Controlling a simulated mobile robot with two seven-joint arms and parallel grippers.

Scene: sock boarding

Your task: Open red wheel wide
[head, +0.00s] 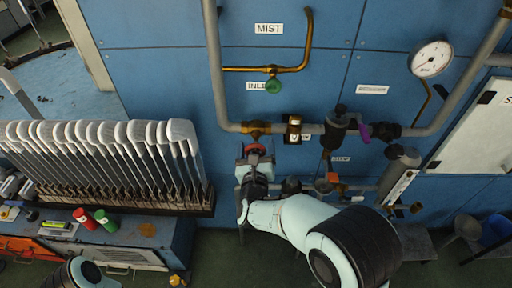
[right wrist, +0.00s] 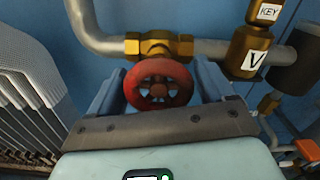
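The red wheel (right wrist: 158,84) is a round spoked handwheel on a brass valve (right wrist: 158,46) in the grey pipe. In the head view the red wheel (head: 255,149) sits below the brass valve body (head: 256,129), partly hidden by my right gripper (head: 256,161). In the right wrist view my right gripper (right wrist: 159,88) faces the wheel, with one finger at its left side and one at its right. The fingers are spread wide and the wheel lies between their tips; firm contact on the rim does not show. My left gripper is not in view.
A brass key valve marked V (right wrist: 250,52) stands close to the right of the wheel. A green-knobbed valve (head: 273,86) and a pressure gauge (head: 430,59) are on the blue wall. A rack of grey sock boards (head: 110,150) stands left, above a bench with cans (head: 82,217).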

